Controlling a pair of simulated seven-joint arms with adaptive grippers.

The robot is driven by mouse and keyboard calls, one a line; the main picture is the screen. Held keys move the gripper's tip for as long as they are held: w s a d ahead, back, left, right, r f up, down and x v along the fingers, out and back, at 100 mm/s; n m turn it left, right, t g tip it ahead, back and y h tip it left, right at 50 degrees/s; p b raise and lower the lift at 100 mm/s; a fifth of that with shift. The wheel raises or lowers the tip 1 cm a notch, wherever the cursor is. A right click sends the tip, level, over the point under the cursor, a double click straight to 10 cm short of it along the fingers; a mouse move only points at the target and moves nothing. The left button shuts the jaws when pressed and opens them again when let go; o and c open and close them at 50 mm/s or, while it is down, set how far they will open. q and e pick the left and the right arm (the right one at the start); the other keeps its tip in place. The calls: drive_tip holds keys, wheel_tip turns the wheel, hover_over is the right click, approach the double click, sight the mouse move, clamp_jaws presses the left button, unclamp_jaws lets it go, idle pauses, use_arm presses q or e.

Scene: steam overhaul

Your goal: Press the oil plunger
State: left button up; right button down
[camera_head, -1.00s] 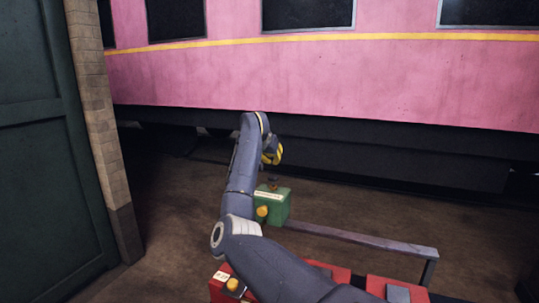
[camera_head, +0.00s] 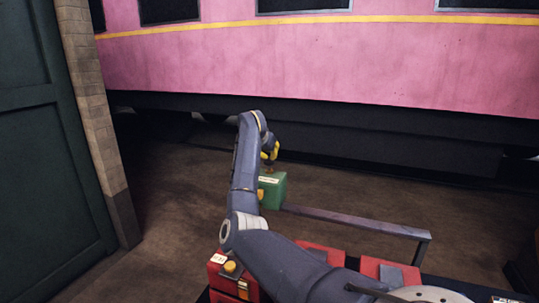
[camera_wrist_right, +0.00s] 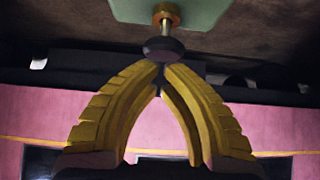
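A green box (camera_head: 272,193) with a pale label and a yellow part on its front stands beyond my right arm in the head view. Its oil plunger shows in the right wrist view as a dark round knob (camera_wrist_right: 165,50) on a metal stem with a brass collar, standing out from the green box at the top of that picture. My right gripper (camera_head: 269,155) is above the box, pointing down. In the wrist view its yellow fingers (camera_wrist_right: 161,70) come together, empty, with their tips at the knob's outer face; contact is unclear. My left gripper is out of view.
A grey rail (camera_head: 355,222) runs right from the green box. Red boxes (camera_head: 320,252) stand in the foreground, partly behind my arm. A pink train carriage (camera_head: 300,62) fills the back. A dark green door (camera_head: 40,160) and brick pillar (camera_head: 100,130) stand left.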

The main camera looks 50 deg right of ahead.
drive_tip(key=shift+f, duration=1.45)
wheel_tip(320, 180, up, 4)
drive_tip(key=shift+w+f, duration=0.1)
drive_tip(key=v, duration=1)
drive_tip(key=shift+r, duration=0.2)
drive_tip(key=shift+r, duration=0.1)
wheel_tip(320, 180, up, 3)
drive_tip(key=shift+f, duration=0.25)
idle(0.4)
